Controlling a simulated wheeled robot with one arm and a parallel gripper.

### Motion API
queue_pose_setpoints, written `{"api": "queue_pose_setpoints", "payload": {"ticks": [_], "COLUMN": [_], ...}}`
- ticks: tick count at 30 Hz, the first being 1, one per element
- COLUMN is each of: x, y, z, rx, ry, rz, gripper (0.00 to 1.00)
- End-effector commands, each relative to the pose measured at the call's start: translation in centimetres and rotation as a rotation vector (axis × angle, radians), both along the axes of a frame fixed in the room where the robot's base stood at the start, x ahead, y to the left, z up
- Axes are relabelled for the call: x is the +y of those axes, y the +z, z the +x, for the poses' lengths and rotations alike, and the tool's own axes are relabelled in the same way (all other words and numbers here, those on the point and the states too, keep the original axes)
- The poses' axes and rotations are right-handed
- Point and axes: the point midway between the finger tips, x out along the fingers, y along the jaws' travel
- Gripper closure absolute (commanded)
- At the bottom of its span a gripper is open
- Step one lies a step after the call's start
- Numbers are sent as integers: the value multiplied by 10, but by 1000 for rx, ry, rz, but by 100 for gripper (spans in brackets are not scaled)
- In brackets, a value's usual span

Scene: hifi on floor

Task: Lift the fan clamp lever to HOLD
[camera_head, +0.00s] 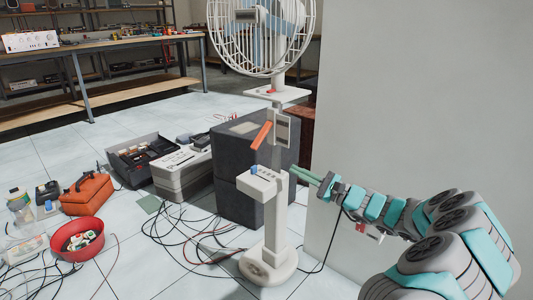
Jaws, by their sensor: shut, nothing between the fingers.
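A white pedestal fan (262,28) stands on the floor, its cage cut off by the top edge. Its lever (261,136) is orange and slants on the left side of the clamp block below the fan head. A white control box (262,184) with blue buttons sits lower on the post, above the round base (268,264). My gripper (300,173) reaches in from the right with its fingers shut and empty. Its tips are beside the right side of the control box, below and right of the lever. I cannot tell whether they touch the post. Any HOLD marking is unreadable.
A dark grey speaker cabinet (240,202) stands behind the post. A pale wall (420,80) fills the right. Several black cables (178,236) lie on the floor at left, near a red bowl (77,247) and an orange toolbox (88,194).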

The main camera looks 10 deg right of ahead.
Motion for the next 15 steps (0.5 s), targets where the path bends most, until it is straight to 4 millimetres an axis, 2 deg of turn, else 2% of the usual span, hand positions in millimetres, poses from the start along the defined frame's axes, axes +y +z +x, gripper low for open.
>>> {"api": "queue_pose_setpoints", "payload": {"ticks": [8,15], "x": [14,47], "y": [3,11], "z": [13,44], "rx": [-1,0], "ry": [4,6], "rz": [0,-3], "gripper": [100,100]}}
